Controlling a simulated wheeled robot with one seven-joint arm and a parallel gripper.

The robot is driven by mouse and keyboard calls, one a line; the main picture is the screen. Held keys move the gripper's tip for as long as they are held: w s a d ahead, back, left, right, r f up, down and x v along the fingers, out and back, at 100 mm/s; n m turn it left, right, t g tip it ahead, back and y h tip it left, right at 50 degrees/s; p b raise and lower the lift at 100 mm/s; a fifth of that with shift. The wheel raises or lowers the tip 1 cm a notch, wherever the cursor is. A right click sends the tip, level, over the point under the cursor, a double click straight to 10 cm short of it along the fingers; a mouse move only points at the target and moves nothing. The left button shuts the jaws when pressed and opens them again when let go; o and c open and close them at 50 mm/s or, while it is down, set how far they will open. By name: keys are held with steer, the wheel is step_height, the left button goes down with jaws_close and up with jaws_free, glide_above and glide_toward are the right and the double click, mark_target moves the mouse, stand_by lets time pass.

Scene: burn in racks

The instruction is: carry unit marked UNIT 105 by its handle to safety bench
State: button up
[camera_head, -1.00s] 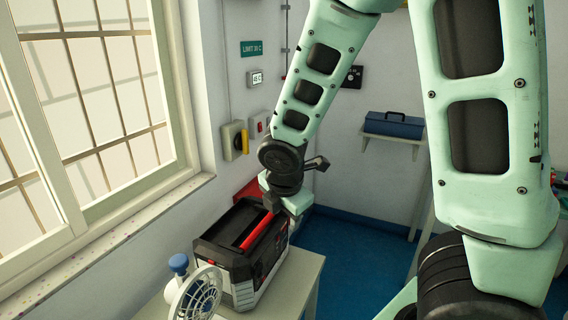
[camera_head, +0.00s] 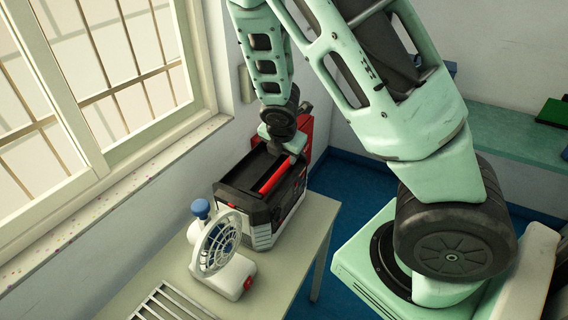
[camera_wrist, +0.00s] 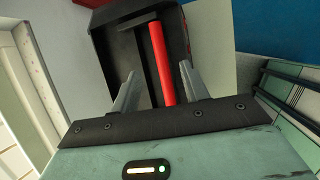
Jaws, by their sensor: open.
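A black and grey unit with a red handle (camera_head: 274,176) along its top stands on the table (camera_head: 318,214) by the window. I cannot read any unit number on its casing (camera_head: 262,216). My gripper (camera_wrist: 158,74) is open; in the wrist view its two fingers lie on either side of the red handle (camera_wrist: 161,60), with no clear contact. In the head view my wrist is over the far end of the unit, and the fingers are hidden there. I cannot make out a safety bench for certain.
A white fan (camera_head: 219,242) with a blue knob stands close in front of the unit. A slatted metal grille (camera_head: 172,303) lies nearer on the table. A red object (camera_head: 320,138) is behind the unit. A teal-topped surface (camera_head: 512,136) is at the right. The window wall is close on the left.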

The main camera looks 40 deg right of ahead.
mark_target(284, 165)
steer(key=shift+p+x, duration=0.4)
steer(key=shift+x, duration=3.2)
jaws_close()
steer(key=c, duration=0.9)
jaws_free()
